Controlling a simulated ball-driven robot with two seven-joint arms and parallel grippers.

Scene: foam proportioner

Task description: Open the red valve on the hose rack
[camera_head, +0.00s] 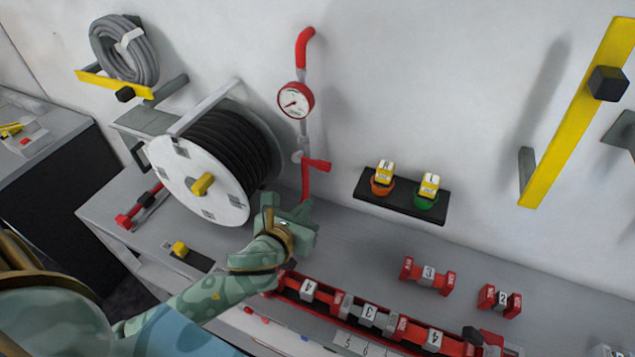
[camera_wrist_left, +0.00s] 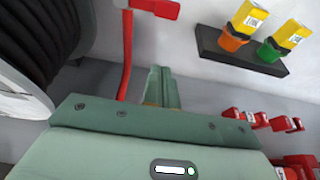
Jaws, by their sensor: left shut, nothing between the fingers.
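The red valve handle (camera_head: 316,164) sits on a vertical pipe (camera_head: 305,185) against the wall, right of the hose reel. It sticks out to the right, below a round gauge (camera_head: 295,100). In the left wrist view the handle (camera_wrist_left: 155,7) shows at the top edge, partly cut off, above the red pipe (camera_wrist_left: 125,60). My left gripper (camera_head: 288,208) is below the handle and apart from it, just in front of the pipe's lower part. Its fingers (camera_wrist_left: 158,82) are shut together with nothing between them. My right gripper is not in view.
The black hose reel (camera_head: 205,188) stands close on the left. A black shelf (camera_head: 400,197) with an orange and a green item is on the wall to the right. A red rack (camera_head: 375,318) with numbered blocks and loose red blocks (camera_head: 428,275) lie on the grey bench.

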